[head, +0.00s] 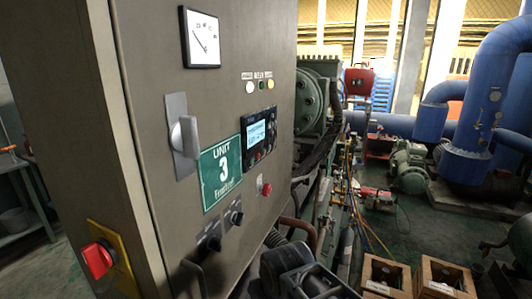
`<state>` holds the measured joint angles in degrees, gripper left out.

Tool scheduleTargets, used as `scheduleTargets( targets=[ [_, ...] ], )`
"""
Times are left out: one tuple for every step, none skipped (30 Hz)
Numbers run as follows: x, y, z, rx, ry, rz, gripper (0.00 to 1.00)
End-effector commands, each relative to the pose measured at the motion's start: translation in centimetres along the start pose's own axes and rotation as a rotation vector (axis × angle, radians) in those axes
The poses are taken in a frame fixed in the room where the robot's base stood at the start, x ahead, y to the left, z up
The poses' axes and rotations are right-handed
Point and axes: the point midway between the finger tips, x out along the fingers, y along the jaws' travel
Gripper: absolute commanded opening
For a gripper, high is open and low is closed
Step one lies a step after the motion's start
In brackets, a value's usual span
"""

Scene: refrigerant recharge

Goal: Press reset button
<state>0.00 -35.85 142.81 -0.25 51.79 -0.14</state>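A grey control cabinet (150,130) fills the left and middle of the head view. A small round red button (265,189) sits on its front face, below a lit display panel (259,136) and right of the green "UNIT 3" sign (221,172). A larger red knob (98,260) on a yellow plate is on the cabinet's left side. No readable label marks either red control as reset. A dark jointed form at the bottom centre seems to be part of my arm. I can make out no gripper fingers, and nothing touches the red button.
The cabinet front also carries a gauge (201,38), a grey handle (185,137), indicator lamps (262,86) and dark rotary switches (234,214). Pipes and a green compressor (316,92) stand close on the right. Wooden crates (446,280) sit at the lower right.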

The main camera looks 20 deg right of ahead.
Motion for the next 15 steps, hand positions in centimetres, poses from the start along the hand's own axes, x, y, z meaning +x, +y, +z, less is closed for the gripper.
scheduleTargets(
  targets=[
    [0.0, 0.0, 0.0, 0.0, 0.0, 0.0, 0.15],
    [0.0, 0.0, 0.0, 0.0, 0.0, 0.0, 0.12],
    [0.0, 0.0, 0.0, 0.0, 0.0, 0.0, 0.08],
    [0.0, 0.0, 0.0, 0.0, 0.0, 0.0, 0.05],
    [0.0, 0.0, 0.0, 0.0, 0.0, 0.0, 0.03],
    [0.0, 0.0, 0.0, 0.0, 0.0, 0.0, 0.0],
    [0.0, 0.0, 0.0, 0.0, 0.0, 0.0, 0.0],
    [0.0, 0.0, 0.0, 0.0, 0.0, 0.0, 0.0],
    [0.0, 0.0, 0.0, 0.0, 0.0, 0.0, 0.0],
    [0.0, 0.0, 0.0, 0.0, 0.0, 0.0, 0.0],
    [0.0, 0.0, 0.0, 0.0, 0.0, 0.0, 0.0],
    [0.0, 0.0, 0.0, 0.0, 0.0, 0.0, 0.0],
    [0.0, 0.0, 0.0, 0.0, 0.0, 0.0, 0.0],
    [0.0, 0.0, 0.0, 0.0, 0.0, 0.0, 0.0],
    [0.0, 0.0, 0.0, 0.0, 0.0, 0.0, 0.0]
  ],
)
